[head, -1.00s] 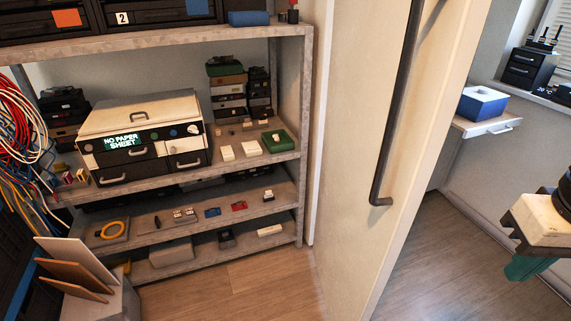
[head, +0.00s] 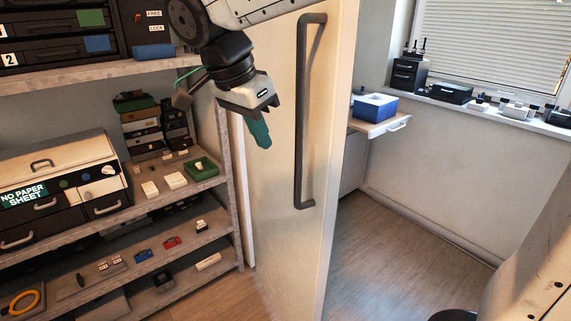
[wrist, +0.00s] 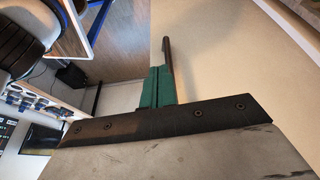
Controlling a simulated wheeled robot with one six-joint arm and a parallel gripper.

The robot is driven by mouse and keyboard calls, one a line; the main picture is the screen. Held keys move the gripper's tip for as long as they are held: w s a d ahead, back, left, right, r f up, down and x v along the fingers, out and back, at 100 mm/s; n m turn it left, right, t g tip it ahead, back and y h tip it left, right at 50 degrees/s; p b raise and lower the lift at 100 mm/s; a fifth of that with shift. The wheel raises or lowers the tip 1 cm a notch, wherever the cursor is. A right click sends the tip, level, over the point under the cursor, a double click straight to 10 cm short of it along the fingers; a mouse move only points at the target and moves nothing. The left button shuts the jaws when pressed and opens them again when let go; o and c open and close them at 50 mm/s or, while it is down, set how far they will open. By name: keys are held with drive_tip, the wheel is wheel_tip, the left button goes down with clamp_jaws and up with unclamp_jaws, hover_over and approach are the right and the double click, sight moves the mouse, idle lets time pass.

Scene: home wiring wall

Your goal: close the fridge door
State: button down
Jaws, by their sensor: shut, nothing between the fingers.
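The fridge door (head: 275,200) is a tall cream panel standing open, seen at an angle in the head view. Its long dark vertical handle (head: 299,130) is near the right edge of the panel. My gripper (head: 260,134), with green fingers, hangs in front of the door, left of the handle. Its fingers are shut and empty. In the wrist view the green fingers (wrist: 157,87) are beside the pale door face (wrist: 235,65), and a dark bar that looks like the handle (wrist: 168,57) shows beyond them. I cannot tell whether the fingers touch the door.
Shelves (head: 215,185) with a boxy device (head: 55,190) and small parts stand left of the door. Right of it are a blue box (head: 375,107) on a drawer ledge and a windowsill (head: 480,108) with small items. Wooden floor (head: 390,240) is clear at the right.

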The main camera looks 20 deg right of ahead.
drive_tip(key=a, duration=0.1)
drive_tip(key=m, duration=0.1)
hover_over(295, 183)
drive_tip(key=a, duration=0.2)
wheel_tip(295, 183, down, 9)
drive_tip(key=shift+s, duration=0.3)
